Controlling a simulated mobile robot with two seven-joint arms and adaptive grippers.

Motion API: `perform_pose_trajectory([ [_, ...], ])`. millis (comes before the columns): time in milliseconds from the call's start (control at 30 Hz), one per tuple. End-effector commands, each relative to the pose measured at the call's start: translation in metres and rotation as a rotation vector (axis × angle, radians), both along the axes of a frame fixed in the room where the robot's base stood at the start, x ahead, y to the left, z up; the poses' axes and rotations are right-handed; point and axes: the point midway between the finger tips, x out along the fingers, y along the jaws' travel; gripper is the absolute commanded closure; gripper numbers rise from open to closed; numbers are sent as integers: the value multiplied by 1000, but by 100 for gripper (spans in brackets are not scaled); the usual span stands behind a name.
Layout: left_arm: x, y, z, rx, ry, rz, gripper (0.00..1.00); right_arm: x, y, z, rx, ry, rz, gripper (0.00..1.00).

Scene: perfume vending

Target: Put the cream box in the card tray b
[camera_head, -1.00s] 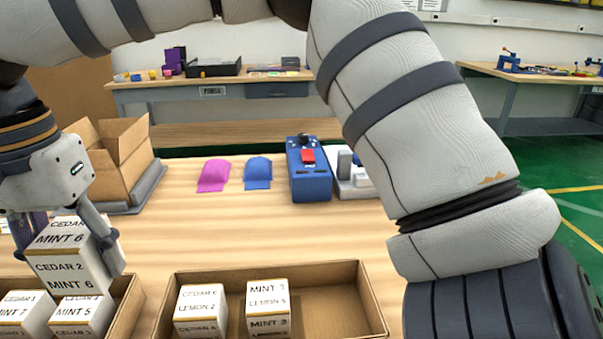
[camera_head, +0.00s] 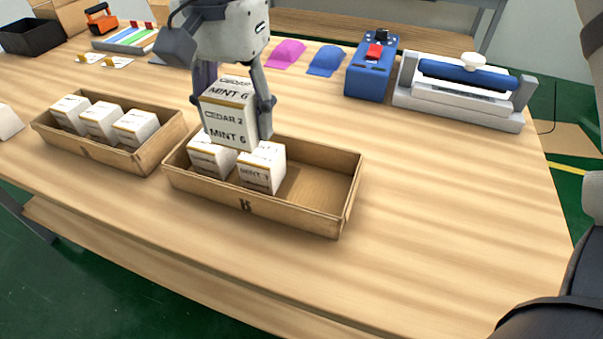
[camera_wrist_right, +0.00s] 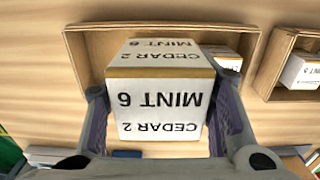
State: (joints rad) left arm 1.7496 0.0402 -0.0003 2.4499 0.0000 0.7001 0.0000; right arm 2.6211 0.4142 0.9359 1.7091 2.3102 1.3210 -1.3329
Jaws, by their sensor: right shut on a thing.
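The cream box (camera_head: 228,118), white with a gold band and labels reading CEDAR 2 and MINT 6, is between the fingers of my right gripper (camera_head: 238,128), which is shut on it. The box also fills the middle of the right wrist view (camera_wrist_right: 160,98). It is held above card tray b (camera_head: 290,222), a brown open tray marked B on its front. Two white boxes (camera_head: 262,170) stand in the left half of that tray, partly under the held box. The tray's right half is empty. My left gripper is not in view.
A second brown tray (camera_head: 90,150) with three white boxes (camera_head: 98,120) stands to the left. A blue device (camera_head: 370,78) and a white-and-blue press (camera_head: 462,90) are behind on the right. Pink (camera_head: 287,53) and blue (camera_head: 327,60) pieces lie behind. The front right of the table is clear.

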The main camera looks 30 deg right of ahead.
Motion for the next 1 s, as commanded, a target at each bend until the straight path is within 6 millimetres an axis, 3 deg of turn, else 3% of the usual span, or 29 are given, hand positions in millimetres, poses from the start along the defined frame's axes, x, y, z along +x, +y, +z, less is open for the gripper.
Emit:
perform_pose_trajectory([
  [167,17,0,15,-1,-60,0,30,-26,-54,-16,3,-16,-3,81],
  [300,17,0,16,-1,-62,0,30,-35,-77,-53,0,-8,-1,81],
  [533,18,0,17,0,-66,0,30,-44,-99,-84,0,-4,-1,81],
  [667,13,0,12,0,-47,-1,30,-43,-97,-110,0,-3,1,81],
  [1000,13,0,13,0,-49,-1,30,-42,-97,-113,0,-9,0,81],
])
